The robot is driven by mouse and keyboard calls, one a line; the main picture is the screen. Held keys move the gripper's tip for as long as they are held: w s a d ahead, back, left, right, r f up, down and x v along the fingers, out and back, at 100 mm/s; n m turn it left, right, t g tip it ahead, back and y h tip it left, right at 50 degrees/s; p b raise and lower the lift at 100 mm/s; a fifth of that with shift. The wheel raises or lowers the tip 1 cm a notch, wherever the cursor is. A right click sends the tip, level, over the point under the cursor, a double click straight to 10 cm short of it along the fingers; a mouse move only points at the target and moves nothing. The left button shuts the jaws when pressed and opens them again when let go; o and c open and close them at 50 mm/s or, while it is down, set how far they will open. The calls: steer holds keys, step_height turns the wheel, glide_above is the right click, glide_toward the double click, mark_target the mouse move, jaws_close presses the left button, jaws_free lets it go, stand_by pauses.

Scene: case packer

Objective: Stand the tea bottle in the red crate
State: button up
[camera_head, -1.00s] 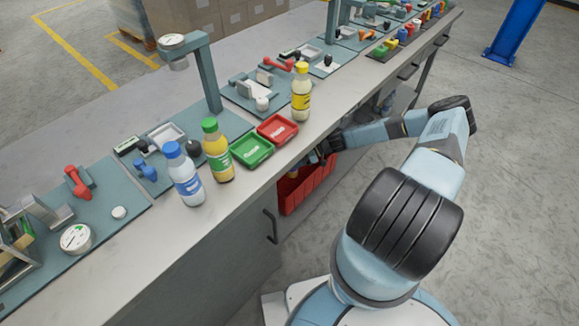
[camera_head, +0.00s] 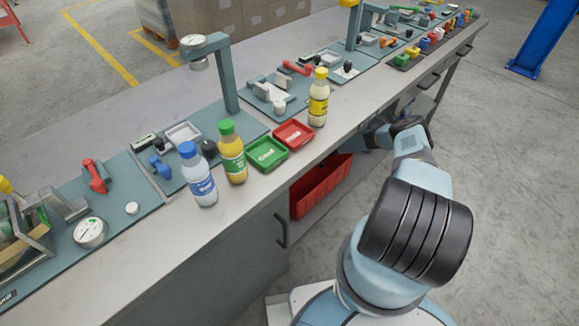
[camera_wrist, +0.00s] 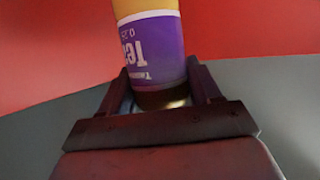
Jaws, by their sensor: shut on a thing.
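The tea bottle (camera_wrist: 152,42) has a purple label and an orange-yellow part; its lettering appears upside down in the wrist view. My gripper (camera_wrist: 161,95) is shut on it, with one finger on each side. The red crate (camera_head: 318,188) sits below the bench top in the head view, with its long side showing. A red surface, seemingly the crate (camera_wrist: 255,28), fills the background behind the bottle. I cannot tell whether the bottle is inside the crate or in front of it.
The bench top overhangs the crate. On it stand a blue-capped bottle (camera_head: 198,178), a green-capped bottle (camera_head: 232,155), a yellow-capped bottle (camera_head: 318,100), a green tray (camera_head: 280,164) and a red tray (camera_head: 307,143). Open floor (camera_head: 510,200) lies to the right.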

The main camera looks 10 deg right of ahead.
steer(key=shift+w+a+f, duration=0.15)
steer(key=shift+w+f, duration=0.5)
steer(key=shift+f, duration=0.15)
steer(key=shift+w+a+f, duration=0.15)
steer(key=shift+w+f, duration=0.5)
steer(key=shift+f, duration=0.15)
steer(key=shift+w+f, duration=0.15)
steer(key=shift+f, duration=1.45)
steer(key=o, duration=1.3)
steer(key=shift+c, duration=0.2)
steer(key=shift+d, duration=0.15)
steer(key=v, duration=1.1)
steer(key=shift+d+r, duration=0.15)
steer(key=shift+d, duration=0.2)
